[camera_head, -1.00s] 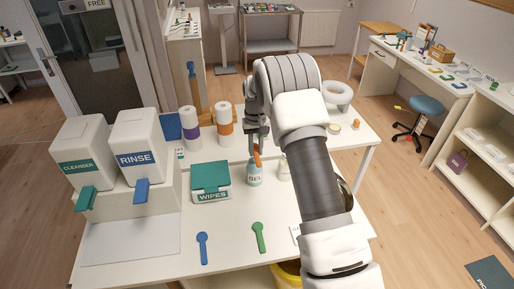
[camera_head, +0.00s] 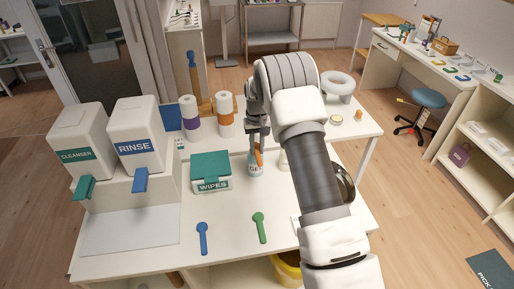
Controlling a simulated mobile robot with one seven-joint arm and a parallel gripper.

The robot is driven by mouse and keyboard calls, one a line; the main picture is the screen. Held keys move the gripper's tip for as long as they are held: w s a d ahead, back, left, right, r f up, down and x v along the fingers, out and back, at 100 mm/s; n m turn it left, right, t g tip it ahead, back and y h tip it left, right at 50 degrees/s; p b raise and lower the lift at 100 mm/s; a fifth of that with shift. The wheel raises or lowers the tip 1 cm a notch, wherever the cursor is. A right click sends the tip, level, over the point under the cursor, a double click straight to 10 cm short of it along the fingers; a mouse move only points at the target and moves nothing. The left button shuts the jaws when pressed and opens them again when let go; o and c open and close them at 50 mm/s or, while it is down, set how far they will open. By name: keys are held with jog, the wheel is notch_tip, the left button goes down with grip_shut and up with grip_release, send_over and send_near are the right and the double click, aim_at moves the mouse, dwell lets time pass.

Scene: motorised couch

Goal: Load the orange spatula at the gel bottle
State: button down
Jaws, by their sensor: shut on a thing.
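The orange spatula (camera_head: 258,156) is in my gripper (camera_head: 258,140), upright over the gel bottle. The gel bottle (camera_head: 255,171) is pale blue with a white label and stands on the table right of the wipes box. The spatula overlaps the bottle's top in this view; I cannot tell whether it touches the bottle or is in front of it. My gripper points down and its jaws are small and partly hidden by the arm.
A wipes box (camera_head: 211,171) stands just left of the bottle. Cleanser (camera_head: 78,148) and rinse (camera_head: 138,140) dispensers stand at the left. Blue (camera_head: 203,238) and green (camera_head: 260,228) spatulas lie in front. Paper rolls (camera_head: 226,115) stand behind. A pale container (camera_head: 284,162) is partly hidden by my arm.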

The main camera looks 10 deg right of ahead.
aim_at(257, 151)
jog(key=shift+f+b, duration=0.6)
jog(key=shift+f, duration=0.05)
dwell(1.9)
jog(key=shift+r+p, duration=1.6)
jog(key=shift+r, duration=2)
jog(key=shift+s, duration=0.1)
jog(key=s+f+b, duration=0.2)
jog(key=s, duration=0.7)
jog(key=s+f+b, duration=0.1)
jog(key=s+b, duration=0.1)
jog(key=s, duration=0.8)
jog(key=shift+f, duration=0.35)
